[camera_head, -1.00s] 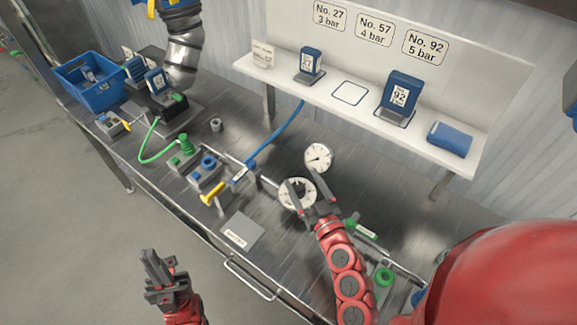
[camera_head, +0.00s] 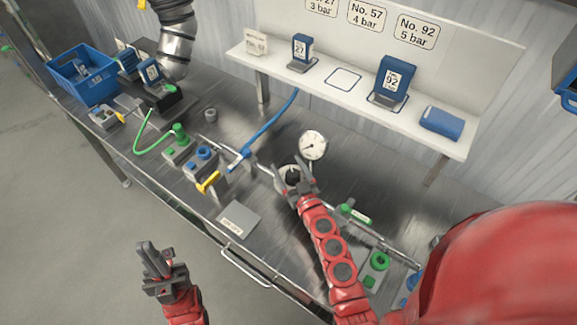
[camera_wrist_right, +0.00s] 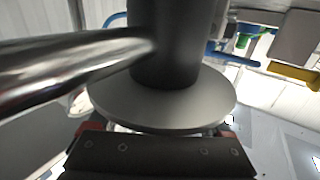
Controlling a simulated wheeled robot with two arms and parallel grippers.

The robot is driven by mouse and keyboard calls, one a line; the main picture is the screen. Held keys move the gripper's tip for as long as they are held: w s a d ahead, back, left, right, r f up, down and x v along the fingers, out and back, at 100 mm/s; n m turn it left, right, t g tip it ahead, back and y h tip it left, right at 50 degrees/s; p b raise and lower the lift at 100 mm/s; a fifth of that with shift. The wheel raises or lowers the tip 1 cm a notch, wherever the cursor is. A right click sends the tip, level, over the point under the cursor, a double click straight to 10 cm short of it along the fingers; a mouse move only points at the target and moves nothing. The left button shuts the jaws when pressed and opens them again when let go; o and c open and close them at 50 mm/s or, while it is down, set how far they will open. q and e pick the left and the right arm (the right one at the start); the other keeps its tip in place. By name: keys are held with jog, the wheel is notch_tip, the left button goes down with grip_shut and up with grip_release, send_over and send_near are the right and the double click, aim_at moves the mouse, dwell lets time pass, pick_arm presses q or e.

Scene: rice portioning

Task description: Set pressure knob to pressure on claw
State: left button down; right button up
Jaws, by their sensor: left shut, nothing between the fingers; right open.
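In the right wrist view the knob (camera_wrist_right: 165,45) is a dark cylinder joined to a grey disc (camera_wrist_right: 160,106). My right gripper (camera_head: 293,172) is open, with its fingers at either side of the knob; contact cannot be told. A white pressure gauge (camera_head: 313,145) stands just behind; its reading is too small to tell. I cannot tell which thing is the claw. My left gripper (camera_head: 148,262) is shut and empty, in front of the bench.
A shelf (camera_head: 343,80) holds blue boxes marked 27 (camera_head: 303,47) and 92 (camera_head: 393,78); signs above pair No. 27, 57 and 92 with 3, 4 and 5 bar. Another blue box (camera_head: 150,72) stands left on the bench. A metal pipe (camera_head: 365,229) and valves flank the knob.

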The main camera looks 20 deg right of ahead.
grip_shut()
dwell(0.4)
